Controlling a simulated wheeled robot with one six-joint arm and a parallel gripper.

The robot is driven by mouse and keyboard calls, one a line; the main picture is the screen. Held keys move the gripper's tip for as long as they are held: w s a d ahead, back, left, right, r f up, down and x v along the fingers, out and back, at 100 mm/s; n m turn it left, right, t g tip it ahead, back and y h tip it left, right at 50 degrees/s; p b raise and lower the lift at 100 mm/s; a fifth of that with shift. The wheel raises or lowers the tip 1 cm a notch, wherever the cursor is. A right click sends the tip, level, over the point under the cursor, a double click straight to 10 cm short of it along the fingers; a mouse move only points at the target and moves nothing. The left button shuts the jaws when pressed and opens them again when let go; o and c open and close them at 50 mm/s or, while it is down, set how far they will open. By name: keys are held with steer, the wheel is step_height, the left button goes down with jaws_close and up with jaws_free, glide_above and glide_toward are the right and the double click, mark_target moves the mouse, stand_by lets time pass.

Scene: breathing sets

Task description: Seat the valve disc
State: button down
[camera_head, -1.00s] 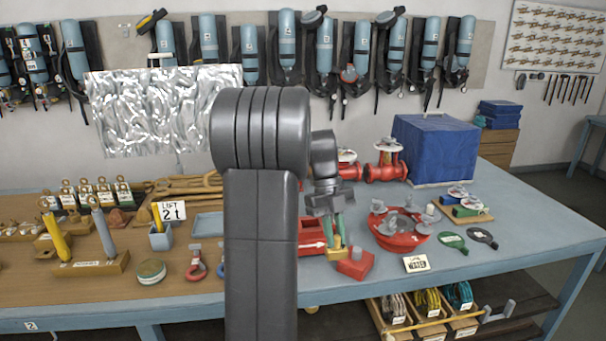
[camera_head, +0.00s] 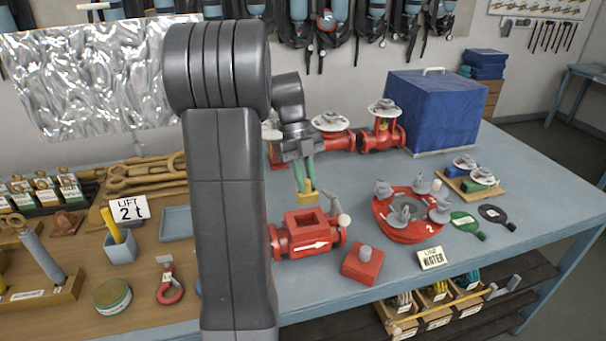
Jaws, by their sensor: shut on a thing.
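My gripper (camera_head: 305,178) points down with two teal fingers. It is shut on a small brass-coloured piece (camera_head: 308,197), which looks like the valve disc. The fingers hide part of it. The red valve body (camera_head: 285,244), with a white arrow on its side and a rectangular opening on top, lies on the bench below. The brass piece is in the air above and slightly behind that opening in the picture, apart from it. A red block with a grey knob (camera_head: 362,265) stands on the bench at the right of the body.
A red round stand with grey handwheel-like parts (camera_head: 408,232) is to the right. Green and black paddles (camera_head: 467,222), a water label (camera_head: 432,258) and a blue box (camera_head: 432,110) are further right. Red valves (camera_head: 381,138) stand behind. Bare bench lies between.

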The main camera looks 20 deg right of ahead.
steer(key=b, duration=0.4)
glide_above(305, 209)
steer(key=s+a, duration=0.1)
steer(key=s, duration=0.2)
steer(key=shift+s+f, duration=0.1)
steer(key=shift+f, duration=2.8)
steer(key=shift+f+b, duration=0.95)
steer(key=shift+f, duration=1.1)
steer(key=c, duration=1.3)
jaws_free()
steer(key=shift+r, duration=0.15)
steer(key=v, duration=1.3)
steer(key=shift+w+r+b, duration=0.2)
steer(key=shift+r+b, duration=0.05)
steer(key=shift+b, duration=0.1)
